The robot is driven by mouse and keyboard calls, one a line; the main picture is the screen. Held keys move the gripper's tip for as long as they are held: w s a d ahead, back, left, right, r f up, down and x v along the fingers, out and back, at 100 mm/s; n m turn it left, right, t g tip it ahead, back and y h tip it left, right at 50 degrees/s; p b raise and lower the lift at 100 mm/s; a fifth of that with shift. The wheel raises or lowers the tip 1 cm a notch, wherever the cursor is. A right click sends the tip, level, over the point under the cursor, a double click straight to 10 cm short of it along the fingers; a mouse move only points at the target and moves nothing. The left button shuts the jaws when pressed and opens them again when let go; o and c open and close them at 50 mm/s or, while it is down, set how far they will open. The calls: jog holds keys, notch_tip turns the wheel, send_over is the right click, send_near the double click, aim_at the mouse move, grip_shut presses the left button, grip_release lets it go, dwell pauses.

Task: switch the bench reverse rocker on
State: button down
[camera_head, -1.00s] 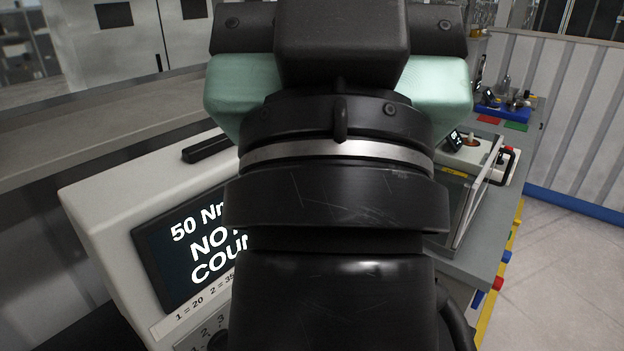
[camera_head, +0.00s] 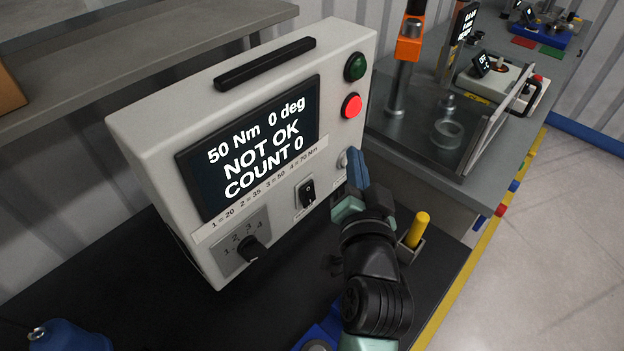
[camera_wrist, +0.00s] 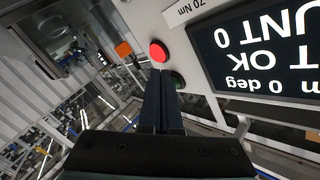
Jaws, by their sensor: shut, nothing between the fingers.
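The black rocker switch (camera_head: 307,193) sits on the front of a pale control box (camera_head: 150,128), low and right of its screen. A small pale mark shows on it, but I cannot tell which side is pressed. My gripper (camera_head: 354,162) is shut and empty, with its blue fingers pointing up near the box's right edge, to the right of and above the rocker. In the wrist view the shut fingers (camera_wrist: 163,100) reach toward the red lamp (camera_wrist: 158,52), and the rocker is not seen. Whether the fingers touch the box is unclear.
The screen (camera_head: 258,145) reads "50 Nm 0 deg NOT OK COUNT 0". A rotary knob (camera_head: 251,248) is lower left. A lit red lamp (camera_head: 351,106) and a green lamp (camera_head: 355,67) are upper right. A yellow-handled tool (camera_head: 418,230) stands in a holder right of my arm.

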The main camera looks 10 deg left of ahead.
aim_at(308, 194)
jog(key=s+d+f+m+g, duration=0.1)
jog(key=s+f, duration=0.1)
jog(key=f, duration=0.5)
jog(key=s+d+f+m+g+p, duration=0.1)
jog(key=s+f+m+g, duration=0.1)
jog(key=f, duration=0.5)
jog(key=shift+s, duration=0.25)
jog(key=shift+w+p, duration=0.1)
jog(key=shift+p, duration=0.2)
jog(key=w+a+f+p, duration=0.1)
jog(key=w+a+p, duration=0.1)
jog(key=w+a, duration=0.3)
jog(key=shift+a+f, duration=0.15)
jog(key=shift+a, duration=0.85)
dwell(0.3)
jog(key=shift+w+a, duration=0.2)
jog(key=shift+a, duration=0.15)
jog(key=shift+w+a+f+p, duration=0.15)
jog(key=shift+w+a+p, duration=0.1)
jog(key=shift+a+p, duration=0.05)
dwell(0.8)
